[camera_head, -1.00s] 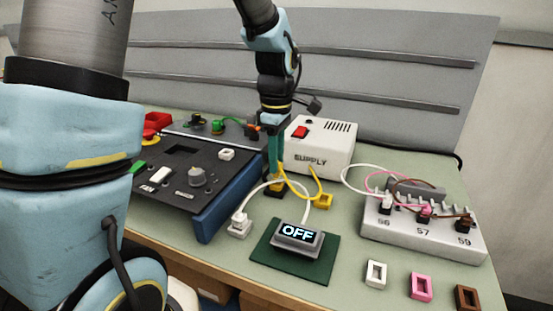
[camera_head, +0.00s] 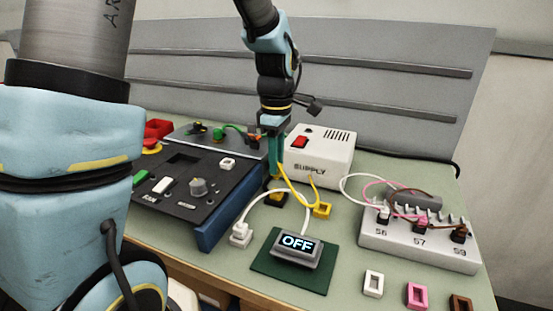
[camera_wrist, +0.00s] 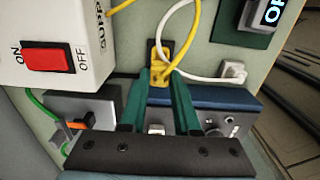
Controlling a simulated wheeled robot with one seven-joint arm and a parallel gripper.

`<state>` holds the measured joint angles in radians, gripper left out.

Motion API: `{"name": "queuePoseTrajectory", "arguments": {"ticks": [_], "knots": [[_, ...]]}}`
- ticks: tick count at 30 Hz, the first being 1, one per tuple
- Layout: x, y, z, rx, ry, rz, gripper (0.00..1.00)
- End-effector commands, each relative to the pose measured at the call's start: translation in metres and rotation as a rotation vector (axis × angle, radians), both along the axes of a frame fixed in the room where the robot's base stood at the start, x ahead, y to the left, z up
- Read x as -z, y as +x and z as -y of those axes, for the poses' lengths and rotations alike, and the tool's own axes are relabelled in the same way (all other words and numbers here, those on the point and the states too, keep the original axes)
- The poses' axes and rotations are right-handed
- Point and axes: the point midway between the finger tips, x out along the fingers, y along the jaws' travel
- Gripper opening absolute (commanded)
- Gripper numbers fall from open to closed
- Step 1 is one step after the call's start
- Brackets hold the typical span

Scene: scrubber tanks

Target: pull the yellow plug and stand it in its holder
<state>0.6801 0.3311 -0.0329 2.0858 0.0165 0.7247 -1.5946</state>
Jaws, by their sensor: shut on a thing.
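My gripper (camera_head: 273,172) points down beside the supply box, its green fingers closed on the yellow plug (camera_wrist: 159,73), which also shows in the wrist view (camera_wrist: 158,82) between the fingertips. The plug is at a small black socket (camera_head: 276,199) on the table; whether it is still seated in it I cannot tell. Its yellow cord loops toward the supply box. The yellow holder (camera_head: 322,210), a small rectangular frame, stands empty on the table, to the right of the socket.
The white supply box (camera_head: 320,158) stands just behind. A display reading OFF (camera_head: 297,243) sits on a green mat in front. A white plug (camera_head: 240,234) stands at left, its cord crossing near my gripper. A control panel (camera_head: 185,185) is left; a socket strip (camera_head: 420,242) and empty holders are right.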

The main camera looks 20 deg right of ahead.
Motion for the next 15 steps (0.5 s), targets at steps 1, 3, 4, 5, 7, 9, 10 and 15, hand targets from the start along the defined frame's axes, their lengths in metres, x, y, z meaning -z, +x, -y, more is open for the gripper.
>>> {"name": "queuePoseTrajectory", "arguments": {"ticks": [1,3,4,5,7,9,10,15], "knots": [[0.0,-0.001,0.001,0.001,0.0,0.0,0.0],[0.0,-0.005,0.006,0.003,0.0,0.0,0.0],[0.0,-0.007,0.009,0.004,0.0,0.0,0.0],[0.0,-0.01,0.012,0.005,0.0,0.0,0.0],[-0.001,-0.017,0.02,0.005,0.0,0.0,0.0],[-0.001,-0.024,0.029,0.006,0.001,-0.001,0.0],[-0.001,-0.027,0.032,0.005,0.001,-0.001,0.0],[-0.001,-0.044,0.052,0.004,0.0,0.0,0.0]]}}
